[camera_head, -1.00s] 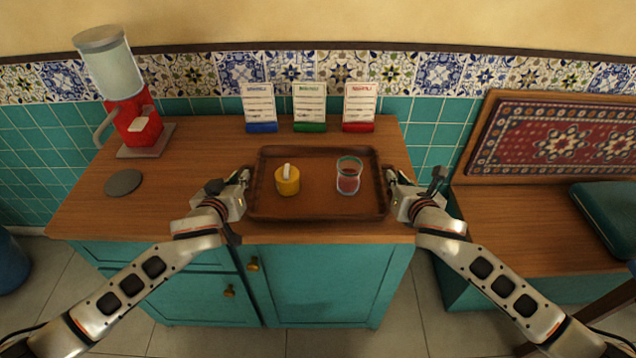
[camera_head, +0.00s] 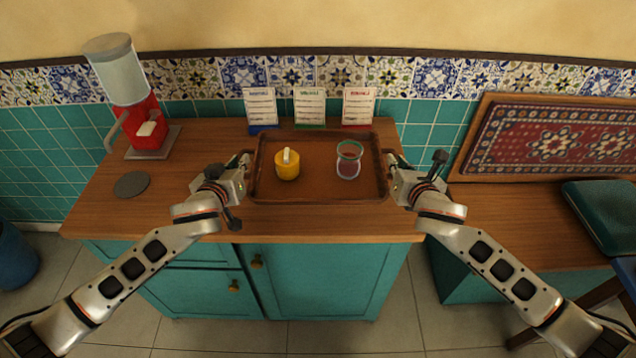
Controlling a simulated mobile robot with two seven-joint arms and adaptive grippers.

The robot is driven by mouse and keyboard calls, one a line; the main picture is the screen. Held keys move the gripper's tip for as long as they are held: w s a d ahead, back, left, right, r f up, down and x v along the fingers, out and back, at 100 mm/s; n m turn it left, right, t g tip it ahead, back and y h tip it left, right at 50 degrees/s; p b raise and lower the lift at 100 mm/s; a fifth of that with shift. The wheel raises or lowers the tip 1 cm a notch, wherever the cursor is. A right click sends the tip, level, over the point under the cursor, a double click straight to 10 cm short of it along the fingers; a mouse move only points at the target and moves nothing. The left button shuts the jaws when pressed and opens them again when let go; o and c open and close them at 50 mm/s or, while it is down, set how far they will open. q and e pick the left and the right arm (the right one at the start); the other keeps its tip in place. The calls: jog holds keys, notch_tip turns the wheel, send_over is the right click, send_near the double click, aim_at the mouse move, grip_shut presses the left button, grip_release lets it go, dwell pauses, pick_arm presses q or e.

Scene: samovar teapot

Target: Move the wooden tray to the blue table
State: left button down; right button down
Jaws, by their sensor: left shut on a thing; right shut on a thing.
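The wooden tray (camera_head: 318,196) is in the middle of the head view, over the wooden top of the teal cabinet. It looks raised above the top and level. A yellow pot with a pale handle (camera_head: 287,166) stands on its left half. My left gripper (camera_head: 246,170) is shut on the tray's left side. My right gripper (camera_head: 390,168) is shut on its right side. The fingertips are partly hidden at the tray's edges. A small blue surface (camera_head: 625,272) shows at the right edge; I cannot tell if it is the blue table.
Three cards in blue, green and red stands (camera_head: 310,108) are behind the tray. A red dispenser (camera_head: 140,120) and a dark round disc (camera_head: 131,184) are on the left. A wooden bench with a teal cushion (camera_head: 603,212) is on the right.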

pick_arm(q)
jog(key=shift+a+r, duration=0.1)
pick_arm(e)
jog(key=shift+r, duration=0.15)
dwell(0.4)
